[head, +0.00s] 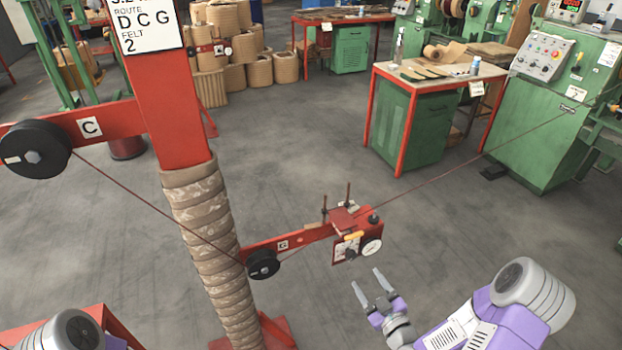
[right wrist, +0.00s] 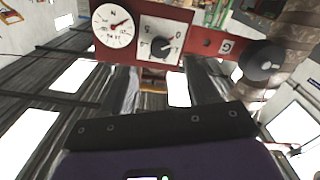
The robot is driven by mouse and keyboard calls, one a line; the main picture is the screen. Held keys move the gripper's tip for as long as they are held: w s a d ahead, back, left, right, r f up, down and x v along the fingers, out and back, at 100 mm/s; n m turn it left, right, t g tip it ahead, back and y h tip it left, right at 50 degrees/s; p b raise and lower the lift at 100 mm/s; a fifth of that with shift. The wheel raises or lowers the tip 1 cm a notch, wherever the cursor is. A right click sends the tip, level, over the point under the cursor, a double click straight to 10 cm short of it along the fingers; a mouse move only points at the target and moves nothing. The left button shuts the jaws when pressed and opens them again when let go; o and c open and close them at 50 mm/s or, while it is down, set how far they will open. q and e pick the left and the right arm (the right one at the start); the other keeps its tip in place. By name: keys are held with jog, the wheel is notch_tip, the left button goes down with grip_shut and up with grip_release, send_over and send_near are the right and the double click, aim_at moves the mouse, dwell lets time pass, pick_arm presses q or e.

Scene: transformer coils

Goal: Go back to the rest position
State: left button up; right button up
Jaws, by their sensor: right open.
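My right gripper (head: 368,279) is open and empty in the head view, in front of and a little below the red tension unit (head: 345,222). A gap of floor shows between its fingertips and the unit. The unit carries a round white dial (head: 372,247) and a knob plate (head: 348,248). In the right wrist view the dial (right wrist: 114,26) and the black knob (right wrist: 160,46) show close beyond the gripper, with nothing seen between the fingers. Of my left arm only a link shows at the bottom left of the head view; its gripper is out of view.
A red post wrapped in brown padding (head: 208,245) stands left of the unit. A thin wire runs from pulley C (head: 34,149) under pulley G (head: 263,264) and on to the green machine (head: 560,100). A red-framed bench (head: 430,110) stands behind. Floor is open at centre right.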

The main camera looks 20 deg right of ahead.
jog(key=a+f+m+g+y+p, duration=0.2)
jog(key=a+f+g, duration=0.3)
jog(key=a+f, duration=0.2)
jog(key=s+a+f+m+g+y+p, duration=0.1)
jog(key=s+a+f+m+g, duration=0.4)
jog(key=s+a+f+g, duration=0.5)
jog(key=s+a+g+p, duration=0.1)
jog(key=s+a+g, duration=0.1)
jog(key=s+a, duration=0.1)
jog(key=shift+s+a, duration=0.2)
jog(key=shift+a, duration=0.1)
jog(key=shift+s+a+m+g, duration=0.1)
jog(key=shift+s+m+g, duration=0.2)
jog(key=shift+s+m, duration=0.1)
